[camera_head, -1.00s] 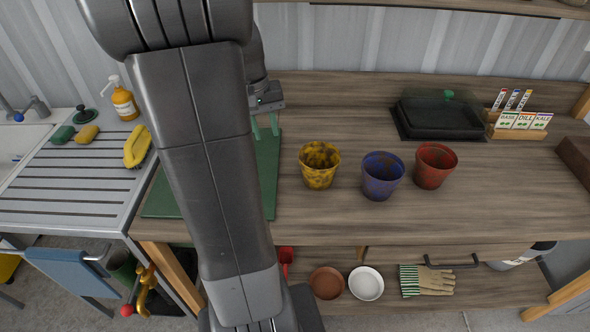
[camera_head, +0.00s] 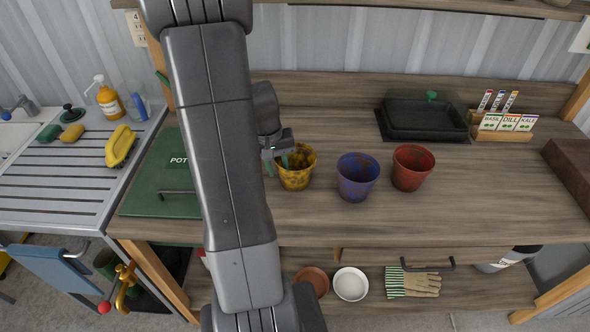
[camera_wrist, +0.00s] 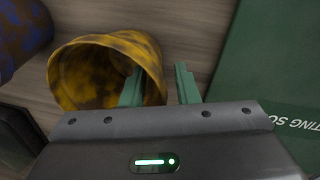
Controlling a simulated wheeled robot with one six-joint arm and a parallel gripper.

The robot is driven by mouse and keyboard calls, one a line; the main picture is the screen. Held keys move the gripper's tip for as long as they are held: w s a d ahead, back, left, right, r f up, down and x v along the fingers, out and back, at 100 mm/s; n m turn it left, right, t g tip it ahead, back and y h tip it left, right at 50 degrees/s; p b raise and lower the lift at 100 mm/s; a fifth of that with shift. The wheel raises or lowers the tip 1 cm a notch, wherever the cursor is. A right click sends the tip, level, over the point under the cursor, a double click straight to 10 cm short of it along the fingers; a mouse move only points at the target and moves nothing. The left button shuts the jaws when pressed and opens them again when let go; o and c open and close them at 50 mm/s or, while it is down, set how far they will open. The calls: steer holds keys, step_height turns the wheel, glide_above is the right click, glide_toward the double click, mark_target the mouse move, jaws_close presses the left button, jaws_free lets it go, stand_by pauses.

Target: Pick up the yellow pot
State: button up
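The yellow pot (camera_head: 296,177), mottled with dark patches, stands upright on the wooden bench, at the left of the row of pots. My gripper (camera_head: 277,164) is at the pot's left side, with its green fingers pointing down. In the wrist view the yellow pot (camera_wrist: 85,75) is at upper left with its mouth toward the camera. My gripper (camera_wrist: 159,70) is open there: one finger overlaps the pot's mouth, the other is just outside the wall. The fingers are apart with the near rim seeming to lie between them. I cannot tell whether either touches it.
A blue pot (camera_head: 357,178) stands close on the right, then a red pot (camera_head: 411,168). A green potting sack or mat (camera_head: 160,180) lies to the left, partly behind my arm. A black tray (camera_head: 425,120) and seed packets (camera_head: 508,122) are at the back right. The bench front is clear.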

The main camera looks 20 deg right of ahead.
steer(key=shift+f, duration=0.45)
jaws_close()
